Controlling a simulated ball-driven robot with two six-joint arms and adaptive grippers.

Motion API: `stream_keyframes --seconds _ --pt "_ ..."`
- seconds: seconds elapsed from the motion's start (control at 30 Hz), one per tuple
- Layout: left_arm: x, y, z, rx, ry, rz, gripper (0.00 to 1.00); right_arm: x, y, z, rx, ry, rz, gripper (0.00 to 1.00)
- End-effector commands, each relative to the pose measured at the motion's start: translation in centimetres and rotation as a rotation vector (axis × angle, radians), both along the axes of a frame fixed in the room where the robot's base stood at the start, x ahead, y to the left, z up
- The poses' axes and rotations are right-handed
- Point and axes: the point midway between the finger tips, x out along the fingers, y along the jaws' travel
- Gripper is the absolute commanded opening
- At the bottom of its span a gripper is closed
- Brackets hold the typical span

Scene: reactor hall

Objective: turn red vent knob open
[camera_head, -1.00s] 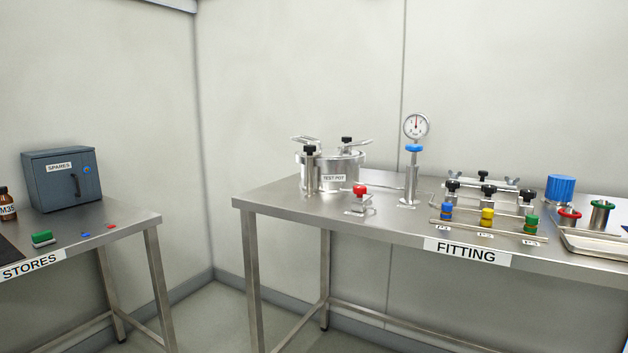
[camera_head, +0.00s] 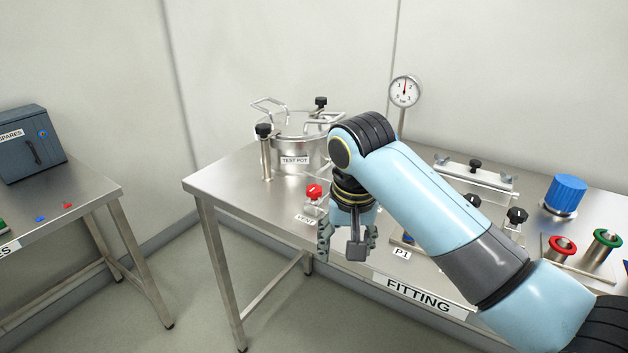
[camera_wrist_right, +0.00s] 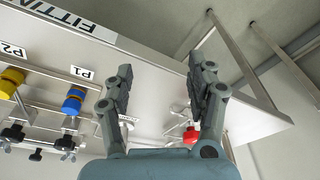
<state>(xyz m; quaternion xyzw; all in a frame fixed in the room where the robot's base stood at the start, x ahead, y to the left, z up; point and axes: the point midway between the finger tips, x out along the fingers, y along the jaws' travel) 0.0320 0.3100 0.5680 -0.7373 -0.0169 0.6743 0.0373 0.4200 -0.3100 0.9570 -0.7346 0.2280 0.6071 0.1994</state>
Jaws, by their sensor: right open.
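The red vent knob (camera_head: 314,191) sits on a small metal fitting on the FITTING table (camera_head: 235,187), behind a VENT label (camera_head: 304,219). In the right wrist view the red knob (camera_wrist_right: 191,135) shows low, beside the base of the right-hand finger. My right gripper (camera_head: 346,248) points down near the table's front edge, in front of the knob and slightly right of it. Its fingers are apart and hold nothing; it also shows in the wrist view (camera_wrist_right: 160,73). My left gripper is out of view.
The test pot (camera_head: 296,157) with its clamps stands behind the knob. A dial gauge (camera_head: 405,92) rises at the back, its lower part hidden by my right arm. In the wrist view, a blue knob (camera_wrist_right: 73,101) and a yellow knob (camera_wrist_right: 11,81) stand left. The left table corner is clear.

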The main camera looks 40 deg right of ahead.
Motion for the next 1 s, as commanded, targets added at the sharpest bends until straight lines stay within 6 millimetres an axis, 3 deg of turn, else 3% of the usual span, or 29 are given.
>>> stream_keyframes --seconds 0.27,0.5,0.67,0.83,1.0 --pt "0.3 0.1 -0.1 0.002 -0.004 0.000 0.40 7.5 -2.0 3.1 0.052 0.029 -0.293 0.57" --pt "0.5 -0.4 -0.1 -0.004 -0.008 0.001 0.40 14.2 -4.1 9.1 0.118 0.077 -0.640 0.57" --pt "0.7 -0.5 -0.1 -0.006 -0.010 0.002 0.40 16.3 -4.7 12.1 0.147 0.106 -0.789 0.57" --pt "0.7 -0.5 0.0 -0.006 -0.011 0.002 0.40 16.6 -4.8 11.5 0.152 0.116 -0.826 0.57" --pt "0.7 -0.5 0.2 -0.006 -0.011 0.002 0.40 16.5 -4.8 8.2 0.152 0.117 -0.825 0.57"
